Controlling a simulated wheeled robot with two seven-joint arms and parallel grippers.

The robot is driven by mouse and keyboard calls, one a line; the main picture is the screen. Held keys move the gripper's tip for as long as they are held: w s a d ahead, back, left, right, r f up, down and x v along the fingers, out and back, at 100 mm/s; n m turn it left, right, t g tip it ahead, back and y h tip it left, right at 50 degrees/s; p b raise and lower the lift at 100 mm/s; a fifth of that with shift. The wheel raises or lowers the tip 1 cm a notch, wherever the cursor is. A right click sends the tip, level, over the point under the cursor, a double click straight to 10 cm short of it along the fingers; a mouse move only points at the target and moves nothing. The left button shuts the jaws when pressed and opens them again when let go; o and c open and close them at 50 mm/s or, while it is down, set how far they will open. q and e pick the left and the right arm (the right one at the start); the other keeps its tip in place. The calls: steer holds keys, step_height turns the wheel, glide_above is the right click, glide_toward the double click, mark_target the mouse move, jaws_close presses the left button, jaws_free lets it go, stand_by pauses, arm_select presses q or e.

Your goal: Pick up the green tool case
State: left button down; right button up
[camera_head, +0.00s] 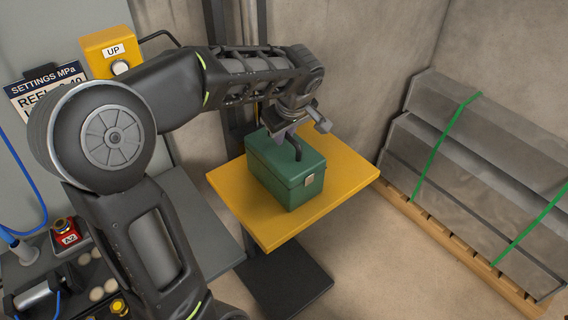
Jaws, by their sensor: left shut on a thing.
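The green tool case (286,176) sits on a yellow platform (268,231) in the middle of the head view. It is a box with a silver latch on its front and a dark handle on its lid. My left gripper (290,134) reaches down from above and is shut on the case's handle. The fingertips are partly hidden by the wrist. The case appears to rest on the platform; I see no clear gap beneath it. My right gripper is not in view.
A pallet (428,229) with grey stacked blocks and green straps (446,146) stands at the right. A grey bench (196,215) with a red part tagged A2 (66,234) is at the left. A yellow UP button box (113,53) is on the back left. Floor is clear between platform and pallet.

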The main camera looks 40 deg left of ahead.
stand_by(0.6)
arm_select(q)
steer(key=shift+w+r, duration=0.1)
steer(key=shift+r, duration=0.05)
steer(key=shift+r, duration=0.55)
step_height(320, 180, up, 8)
steer(key=shift+f, duration=0.2)
steer(key=shift+r, duration=0.7)
steer(key=shift+a, duration=0.1)
